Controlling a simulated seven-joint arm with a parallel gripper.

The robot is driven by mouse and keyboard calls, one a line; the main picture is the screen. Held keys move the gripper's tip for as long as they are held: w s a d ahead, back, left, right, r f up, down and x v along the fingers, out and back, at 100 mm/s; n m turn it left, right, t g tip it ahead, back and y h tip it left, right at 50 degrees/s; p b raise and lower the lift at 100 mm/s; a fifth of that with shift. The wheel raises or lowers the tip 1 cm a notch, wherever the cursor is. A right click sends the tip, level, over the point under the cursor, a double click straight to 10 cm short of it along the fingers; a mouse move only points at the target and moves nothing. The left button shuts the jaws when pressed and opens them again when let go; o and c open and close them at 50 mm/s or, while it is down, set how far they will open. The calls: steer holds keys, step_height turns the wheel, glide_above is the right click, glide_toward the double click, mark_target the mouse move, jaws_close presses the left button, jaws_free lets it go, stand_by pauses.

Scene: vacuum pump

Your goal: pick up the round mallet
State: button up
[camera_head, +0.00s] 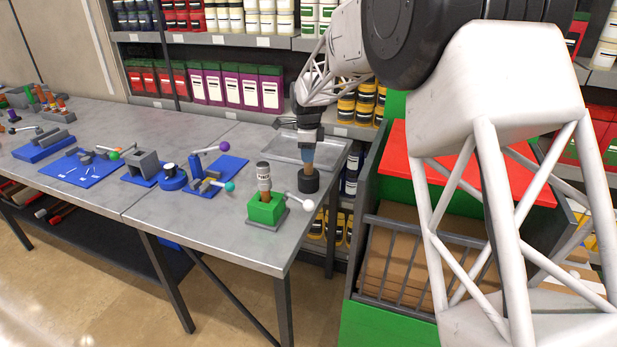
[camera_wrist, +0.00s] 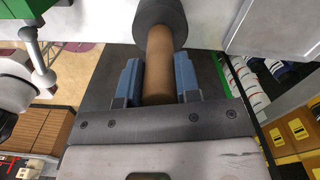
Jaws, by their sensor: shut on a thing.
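The round mallet has a dark cylindrical head (camera_head: 309,180) and a brown wooden handle (camera_wrist: 159,62). In the head view it stands head down at the right end of the grey workbench (camera_head: 240,242), with the handle pointing up. My gripper (camera_head: 308,150) is above the head and shut on the handle. In the wrist view its two blue fingers (camera_wrist: 159,80) lie on either side of the handle, and the dark head (camera_wrist: 161,18) is beyond them at the top. I cannot tell whether the head touches the bench top.
A green-based pump (camera_head: 267,209) with a white-knobbed lever stands left of the mallet. A shallow metal tray (camera_head: 283,152) lies behind it. Blue fixtures (camera_head: 212,175) with levers line the bench to the left. A green and red cabinet (camera_head: 385,190) stands right of the bench.

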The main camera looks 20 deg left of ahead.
jaws_close()
steer(key=shift+r, duration=0.2)
step_height(320, 180, up, 18)
steer(key=shift+f, duration=0.15)
stand_by(0.6)
stand_by(0.5)
steer(key=s+a+r, duration=0.3)
steer(key=s+r, duration=0.1)
steer(key=s, duration=0.5)
steer(key=s+a+r, duration=0.3)
steer(key=s+r, duration=0.1)
steer(key=s, duration=0.5)
steer(key=shift+r, duration=0.35)
